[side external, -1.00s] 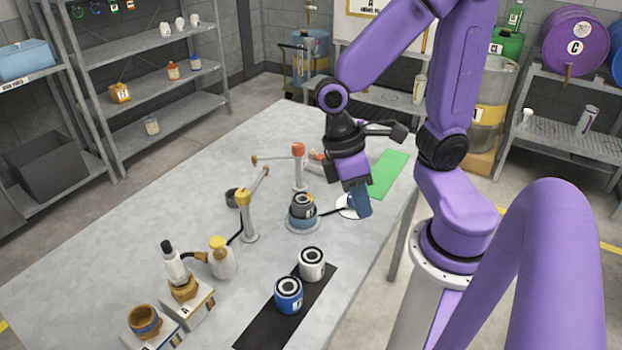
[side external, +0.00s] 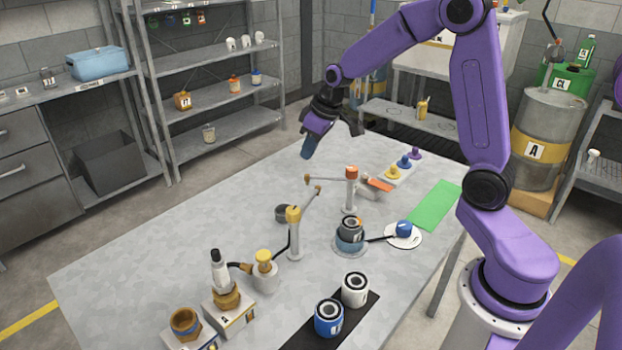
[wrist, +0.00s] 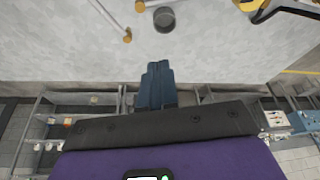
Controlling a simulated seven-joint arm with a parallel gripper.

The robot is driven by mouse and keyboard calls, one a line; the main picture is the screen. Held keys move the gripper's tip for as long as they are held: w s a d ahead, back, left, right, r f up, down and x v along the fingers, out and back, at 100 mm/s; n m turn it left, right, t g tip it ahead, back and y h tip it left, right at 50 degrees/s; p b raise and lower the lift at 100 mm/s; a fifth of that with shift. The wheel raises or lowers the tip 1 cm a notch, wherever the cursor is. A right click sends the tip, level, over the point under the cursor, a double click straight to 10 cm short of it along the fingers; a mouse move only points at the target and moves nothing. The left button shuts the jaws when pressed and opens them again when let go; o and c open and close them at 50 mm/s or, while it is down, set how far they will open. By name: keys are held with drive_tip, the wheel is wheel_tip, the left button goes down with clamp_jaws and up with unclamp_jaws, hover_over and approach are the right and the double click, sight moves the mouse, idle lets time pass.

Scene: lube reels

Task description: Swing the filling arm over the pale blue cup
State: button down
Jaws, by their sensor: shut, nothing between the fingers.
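A blue-grey cup (side external: 350,243) sits on a round base and holds a dark can. A lever runs from that base to a blue knob (side external: 403,228) on a white disc. I cannot tell for certain which cup is the pale blue one. My gripper (side external: 306,154) is shut and empty, raised near the table's far edge; its blue fingers show in the wrist view (wrist: 156,85).
A dark cup (side external: 283,213) stands behind the yellow post. Blue (side external: 328,318) and white (side external: 355,289) cans stand on a black strip. Coloured knobs (side external: 404,162) line the far right, beside a green mat (side external: 434,205). The table's left side is clear.

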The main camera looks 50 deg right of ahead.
wheel_tip(320, 180, down, 10)
drive_tip(key=shift+s, duration=0.25)
idle(0.6)
drive_tip(key=shift+s+d, duration=0.1)
drive_tip(key=shift+d, duration=0.05)
drive_tip(key=shift+m+h, duration=0.3)
drive_tip(key=shift+m, duration=0.5)
drive_tip(key=shift+s+a, duration=0.15)
drive_tip(key=shift+s, duration=1.7)
drive_tip(key=shift+s+a, duration=0.2)
drive_tip(key=shift+s, duration=1.6)
drive_tip(key=shift+s+a, duration=0.15)
drive_tip(key=shift+s, duration=1.7)
drive_tip(key=shift+s+f, duration=0.1)
drive_tip(key=shift+s, duration=0.05)
